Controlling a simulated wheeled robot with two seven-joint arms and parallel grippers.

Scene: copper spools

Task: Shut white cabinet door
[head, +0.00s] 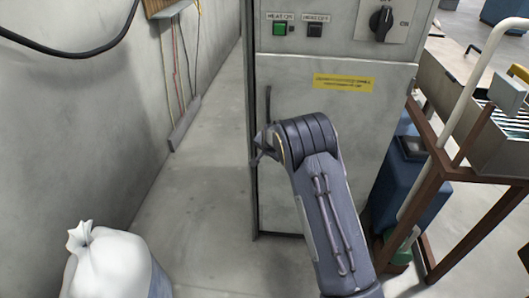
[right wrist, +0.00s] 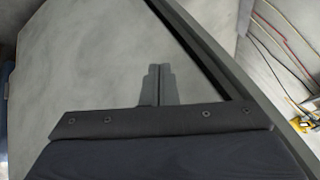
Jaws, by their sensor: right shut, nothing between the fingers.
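The white cabinet (head: 262,48) stands in the middle of the head view, with its pale grey-white door (head: 345,120) below the control panel. The door carries a yellow label and a dark upright handle (head: 268,100) near its left edge. A dark gap runs along that edge; it also shows beside the door (right wrist: 75,70) in the right wrist view. The door looks nearly flush; how far it stands ajar I cannot tell. My right gripper (right wrist: 160,70) is shut and empty, its fingertips in front of the door near this edge. Whether they touch is unclear. My left gripper is out of view.
A white sack (head: 108,268) stands at the lower left. A grey wall with cables is on the left, with clear floor (head: 195,165) between it and the cabinet. A brown metal frame (head: 440,175) and a blue container (head: 405,165) stand close on the right.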

